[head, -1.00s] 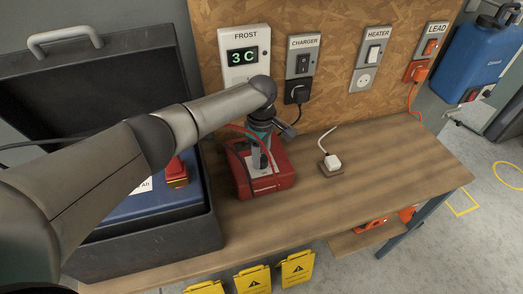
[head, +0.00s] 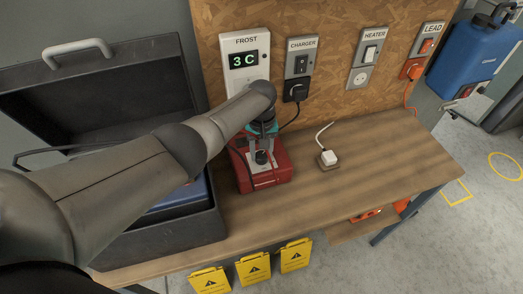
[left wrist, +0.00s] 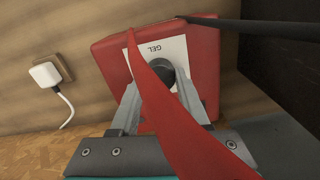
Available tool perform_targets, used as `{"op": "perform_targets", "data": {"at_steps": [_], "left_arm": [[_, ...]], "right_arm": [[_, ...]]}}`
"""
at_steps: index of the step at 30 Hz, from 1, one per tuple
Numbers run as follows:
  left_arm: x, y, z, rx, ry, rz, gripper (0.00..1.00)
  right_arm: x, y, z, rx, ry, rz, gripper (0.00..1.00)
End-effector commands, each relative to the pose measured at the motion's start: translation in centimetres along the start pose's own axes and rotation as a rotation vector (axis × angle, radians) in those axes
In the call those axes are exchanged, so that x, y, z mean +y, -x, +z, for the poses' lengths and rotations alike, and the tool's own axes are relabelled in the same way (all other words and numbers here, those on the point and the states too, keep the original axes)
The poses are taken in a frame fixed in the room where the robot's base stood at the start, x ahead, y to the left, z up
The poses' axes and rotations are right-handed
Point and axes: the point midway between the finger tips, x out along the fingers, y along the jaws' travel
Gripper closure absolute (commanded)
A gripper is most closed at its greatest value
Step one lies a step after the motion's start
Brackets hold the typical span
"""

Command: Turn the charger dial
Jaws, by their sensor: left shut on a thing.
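The red charger (head: 278,176) sits on the wooden bench, with a pale label on its top face. Its black dial (head: 261,158) is on that face, and the dial (left wrist: 167,71) also shows in the left wrist view with the word GEL printed close to it. My left gripper (head: 260,150) reaches down from above, its two fingers on either side of the dial and shut on it. In the left wrist view a red strap or cable crosses in front of the gripper (left wrist: 163,92) and hides part of the right finger. My right gripper is not in view.
An open dark case (head: 160,247) stands left of the charger. A white plug (head: 328,157) lies on a small block to the right. Behind, the board (head: 330,80) carries the frost display (head: 243,60) reading 3 C and several switches. The bench's right part is clear.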

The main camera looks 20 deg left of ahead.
Motion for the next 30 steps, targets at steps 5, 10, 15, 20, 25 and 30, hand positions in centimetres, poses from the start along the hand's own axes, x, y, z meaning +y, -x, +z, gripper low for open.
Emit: {"op": "perform_targets", "data": {"at_steps": [5, 10, 15, 20, 25, 30], "left_arm": [[-0.01, 0.04, -0.01, 0.000, -0.166, 0.000, 1.00], [0.03, 0.06, -0.03, 0.001, -0.328, 0.000, 1.00], [0.05, 0.08, -0.05, 0.001, -0.489, 0.001, 1.00], [0.04, 0.09, -0.08, 0.002, -0.642, 0.001, 1.00], [0.06, 0.10, -0.09, 0.003, -0.803, 0.001, 1.00], [0.07, 0.11, -0.10, 0.004, -0.964, 0.000, 1.00]], "right_arm": [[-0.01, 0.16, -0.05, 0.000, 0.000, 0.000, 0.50], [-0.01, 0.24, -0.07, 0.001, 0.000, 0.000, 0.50], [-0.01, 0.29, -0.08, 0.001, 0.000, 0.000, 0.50], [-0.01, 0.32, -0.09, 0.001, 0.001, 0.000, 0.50], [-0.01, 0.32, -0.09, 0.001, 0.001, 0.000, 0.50], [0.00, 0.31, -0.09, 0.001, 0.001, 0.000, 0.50]]}}
